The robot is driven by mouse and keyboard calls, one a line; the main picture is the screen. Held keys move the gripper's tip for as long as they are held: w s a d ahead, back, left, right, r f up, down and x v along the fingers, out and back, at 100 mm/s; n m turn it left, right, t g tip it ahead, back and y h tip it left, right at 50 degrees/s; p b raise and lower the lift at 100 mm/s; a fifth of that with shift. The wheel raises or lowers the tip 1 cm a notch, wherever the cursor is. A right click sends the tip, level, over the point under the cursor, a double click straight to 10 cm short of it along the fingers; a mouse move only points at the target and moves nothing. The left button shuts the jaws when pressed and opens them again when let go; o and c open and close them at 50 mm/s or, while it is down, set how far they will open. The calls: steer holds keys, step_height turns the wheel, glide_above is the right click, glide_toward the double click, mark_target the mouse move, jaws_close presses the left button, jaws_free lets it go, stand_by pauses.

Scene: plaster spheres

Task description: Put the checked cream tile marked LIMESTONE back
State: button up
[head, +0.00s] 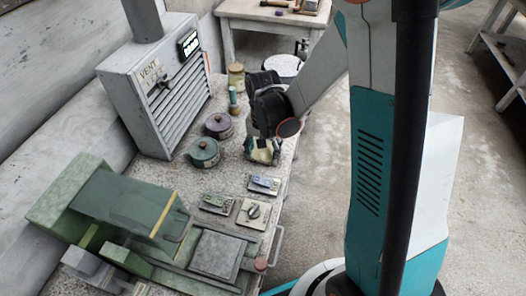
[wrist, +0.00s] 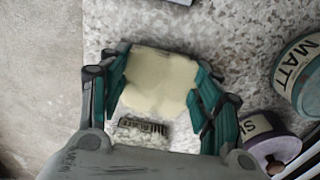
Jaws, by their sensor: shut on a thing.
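My gripper (wrist: 156,92) is shut on a cream tile (wrist: 158,72), with teal fingers on its left and right sides in the wrist view. The tile's face looks plain and pale there; I can make out no checks or lettering on it. In the head view my gripper (head: 262,147) is over the worktop's right side, and a bit of the cream tile (head: 262,156) shows between its fingers. A small dark strip (wrist: 142,126) with unreadable marks shows just below the tile in the wrist view. I cannot tell whether the tile touches the worktop.
The speckled worktop (wrist: 225,32) ends at left in the wrist view, with floor beyond. A purple tin (head: 218,125) and a green tin (head: 204,152) stand left of my gripper. A grey VENT box (head: 160,90) stands behind; a green machine (head: 125,205) stands in front.

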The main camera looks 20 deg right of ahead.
mark_target(263, 154)
steer(key=shift+f, duration=0.1)
steer(key=o, duration=1.3)
step_height(263, 154, up, 12)
steer(key=r+p, duration=0.1)
steer(key=p, duration=0.3)
steer(key=shift+s+d+r+n+t, duration=0.1)
steer(key=shift+s+r+n+t, duration=1.1)
steer(key=shift+s+r, duration=1.05)
steer(key=shift+s+d+r+n+t, duration=0.15)
steer(key=shift+s+r+n+t, duration=1.05)
steer(key=shift+s+r, duration=1.05)
steer(key=shift+s+d+r+n+t, duration=0.1)
steer(key=shift+s+r+n+t, duration=1.1)
steer(key=shift+s+r, duration=1.05)
steer(key=shift+s+f, duration=0.25)
